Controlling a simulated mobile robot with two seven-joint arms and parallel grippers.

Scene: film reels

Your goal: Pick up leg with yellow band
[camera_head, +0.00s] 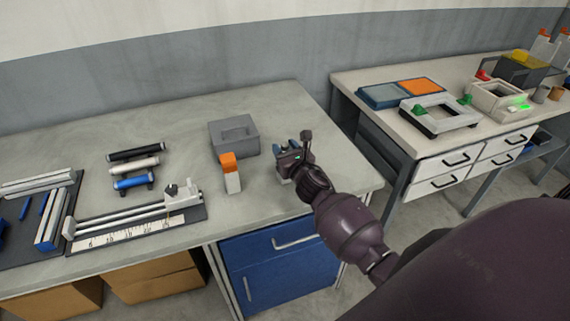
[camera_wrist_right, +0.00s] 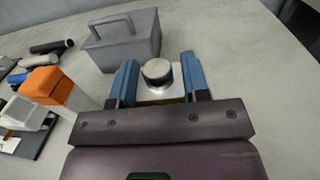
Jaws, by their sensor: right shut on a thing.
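My right gripper (camera_head: 286,150) is near the right end of the grey worktable, low over its top. In the right wrist view its two blue fingers (camera_wrist_right: 159,82) are shut on the leg with yellow band (camera_wrist_right: 157,71). The leg shows as a round silver knob on a pale body, with a thin yellowish strip at its lower edge. Most of the leg is hidden by the gripper. I cannot tell whether it touches the table. My left gripper is not in view.
A grey box with a handle (camera_head: 234,135) and an orange-topped white block (camera_head: 231,174) stand left of the gripper. Further left are several rollers (camera_head: 135,162) and a ruler fixture (camera_head: 125,227). A second table (camera_head: 385,115) with trays stands right, across a gap.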

